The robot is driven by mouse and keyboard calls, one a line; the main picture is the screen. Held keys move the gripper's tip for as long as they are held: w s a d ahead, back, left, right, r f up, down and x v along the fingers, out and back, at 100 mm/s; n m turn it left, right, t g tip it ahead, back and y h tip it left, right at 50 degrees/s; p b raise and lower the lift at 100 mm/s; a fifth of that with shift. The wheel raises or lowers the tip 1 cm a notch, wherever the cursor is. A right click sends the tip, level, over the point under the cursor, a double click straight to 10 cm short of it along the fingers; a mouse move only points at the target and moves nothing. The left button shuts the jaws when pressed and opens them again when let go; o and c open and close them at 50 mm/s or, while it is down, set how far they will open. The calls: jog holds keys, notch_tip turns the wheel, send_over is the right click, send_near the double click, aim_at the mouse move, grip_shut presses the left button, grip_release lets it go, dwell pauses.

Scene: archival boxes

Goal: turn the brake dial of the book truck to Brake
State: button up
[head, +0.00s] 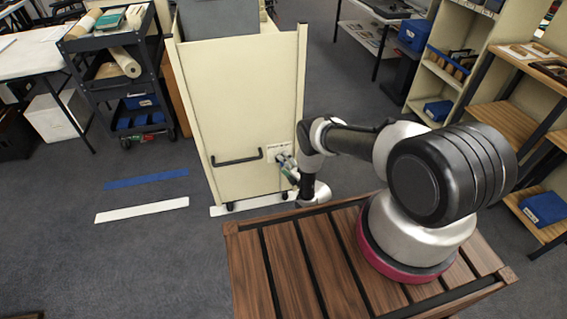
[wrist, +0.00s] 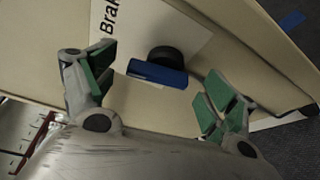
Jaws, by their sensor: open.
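The book truck (head: 232,105) is a tall cream cabinet with a black handle (head: 236,159) on its near end panel. In the wrist view, the brake dial (wrist: 157,72) has a blue bar on a black round hub. Beside it, a white label (wrist: 135,38) shows the letters "Brak", cut off by the picture edge. I cannot tell which mark the bar points at. My gripper (head: 288,168) is at the panel's lower right and hides the dial in the head view. In the wrist view its green-padded fingers (wrist: 157,84) are open, one on each side of the blue bar, apart from it.
A slatted wooden surface (head: 250,262) stands below my arm. A black cart (head: 119,65) stands left of the truck, and shelving (head: 490,95) stands at right. White (head: 142,210) and blue (head: 146,179) strips lie on the grey floor, which is open at left.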

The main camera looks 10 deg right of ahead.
jog(key=v, duration=1)
jog(key=shift+s+d, duration=0.2)
jog(key=shift+s, duration=0.1)
